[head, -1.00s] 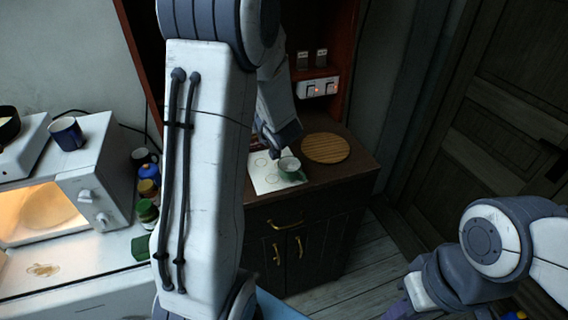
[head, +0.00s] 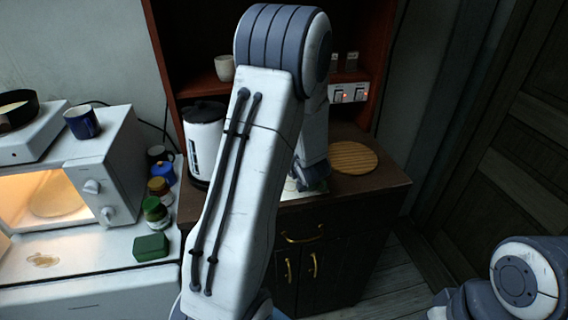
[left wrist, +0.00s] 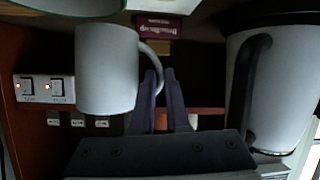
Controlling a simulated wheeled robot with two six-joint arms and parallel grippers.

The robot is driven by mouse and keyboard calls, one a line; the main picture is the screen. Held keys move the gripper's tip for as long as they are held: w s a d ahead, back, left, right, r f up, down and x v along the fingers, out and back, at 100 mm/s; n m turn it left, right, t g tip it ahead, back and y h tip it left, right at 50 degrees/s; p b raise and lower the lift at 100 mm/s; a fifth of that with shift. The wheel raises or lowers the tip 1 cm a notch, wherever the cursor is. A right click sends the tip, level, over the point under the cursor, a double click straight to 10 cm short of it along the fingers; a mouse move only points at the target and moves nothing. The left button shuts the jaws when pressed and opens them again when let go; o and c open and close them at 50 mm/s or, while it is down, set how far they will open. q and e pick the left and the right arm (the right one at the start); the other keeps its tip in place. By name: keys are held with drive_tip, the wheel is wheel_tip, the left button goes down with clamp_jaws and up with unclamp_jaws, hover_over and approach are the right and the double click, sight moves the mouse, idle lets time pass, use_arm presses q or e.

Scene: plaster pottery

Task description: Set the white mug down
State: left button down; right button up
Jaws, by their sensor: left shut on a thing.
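The white mug (left wrist: 108,70) fills the left part of the left wrist view. My left gripper (left wrist: 160,75) is shut on its handle. In the head view my left gripper (head: 311,182) is low over the dark cabinet top (head: 382,187), and my own arm hides the held mug. I cannot tell whether the mug touches the surface. A green rim (left wrist: 58,8) shows at the top edge of the left wrist view. My right arm shows at the lower right of the head view, but its gripper is out of frame.
A white kettle (head: 203,143) stands left of my arm. A round wooden board (head: 353,157) lies right of my gripper. Another white cup (head: 225,68) sits on the shelf. A red box (left wrist: 157,28) is behind the held mug. Jars (head: 156,212) and a microwave (head: 75,170) are at left.

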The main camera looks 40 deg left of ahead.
use_arm(q)
wheel_tip(320, 180, down, 5)
drive_tip(key=shift+f, duration=0.1)
idle(0.3)
drive_tip(key=shift+f, duration=0.1)
drive_tip(key=c, duration=0.9)
unclamp_jaws()
